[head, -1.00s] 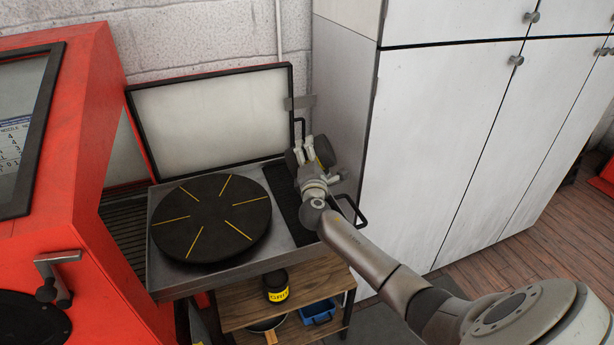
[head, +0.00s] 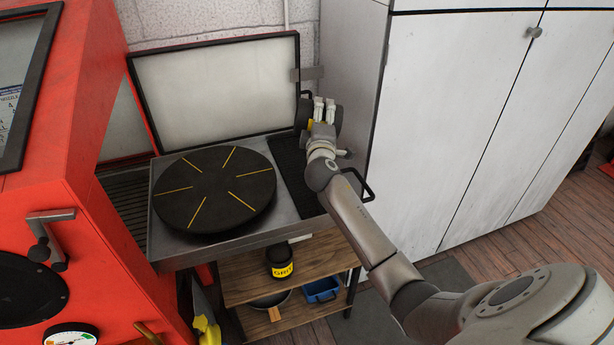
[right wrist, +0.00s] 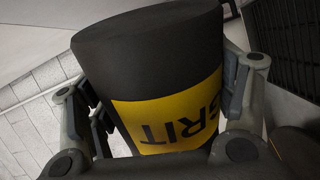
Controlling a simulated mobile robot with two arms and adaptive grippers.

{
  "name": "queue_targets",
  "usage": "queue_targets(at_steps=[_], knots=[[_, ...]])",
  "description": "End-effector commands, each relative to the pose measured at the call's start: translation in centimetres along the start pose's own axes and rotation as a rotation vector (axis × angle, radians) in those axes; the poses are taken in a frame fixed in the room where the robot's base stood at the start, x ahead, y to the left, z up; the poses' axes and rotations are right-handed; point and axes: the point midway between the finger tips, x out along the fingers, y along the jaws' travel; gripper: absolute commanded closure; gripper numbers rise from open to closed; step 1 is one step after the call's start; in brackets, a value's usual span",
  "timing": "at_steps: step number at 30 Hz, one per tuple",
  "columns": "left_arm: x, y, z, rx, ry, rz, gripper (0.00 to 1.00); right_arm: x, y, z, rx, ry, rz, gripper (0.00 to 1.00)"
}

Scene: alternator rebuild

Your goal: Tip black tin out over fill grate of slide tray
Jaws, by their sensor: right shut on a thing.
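My right gripper (head: 324,110) is shut on the black tin (head: 303,114), which has a yellow GRIT label. In the right wrist view the tin (right wrist: 150,55) fills the middle between the fingers, with its lettering upside down. In the head view it looks tipped over, but its exact tilt and its opening are unclear. The gripper and tin appear near the back end of the fill grate (head: 294,178), a dark strip on the right side of the slide tray (head: 222,250). Their height above it is unclear. My left gripper is not in view.
A black turntable (head: 215,190) with yellow lines lies in the tray, below a raised lid (head: 220,85). A red cabinet (head: 95,220) stands left, white cupboards (head: 460,120) right.

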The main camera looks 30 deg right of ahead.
Motion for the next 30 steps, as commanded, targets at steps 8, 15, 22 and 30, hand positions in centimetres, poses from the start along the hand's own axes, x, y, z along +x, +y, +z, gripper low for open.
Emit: queue_targets(at_steps=[8,15,22,30], knots=[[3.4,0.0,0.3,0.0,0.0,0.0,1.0,-0.1,2.0,-0.5,0.686,0.002,0.0,0.86],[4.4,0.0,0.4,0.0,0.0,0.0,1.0,-0.1,4.0,-0.9,1.197,0.003,-0.003,0.86],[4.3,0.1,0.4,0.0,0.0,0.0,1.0,0.0,4.7,-0.9,1.392,0.002,-0.003,0.86],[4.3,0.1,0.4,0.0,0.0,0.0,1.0,-0.2,4.5,-0.9,1.385,0.003,-0.006,0.86]])
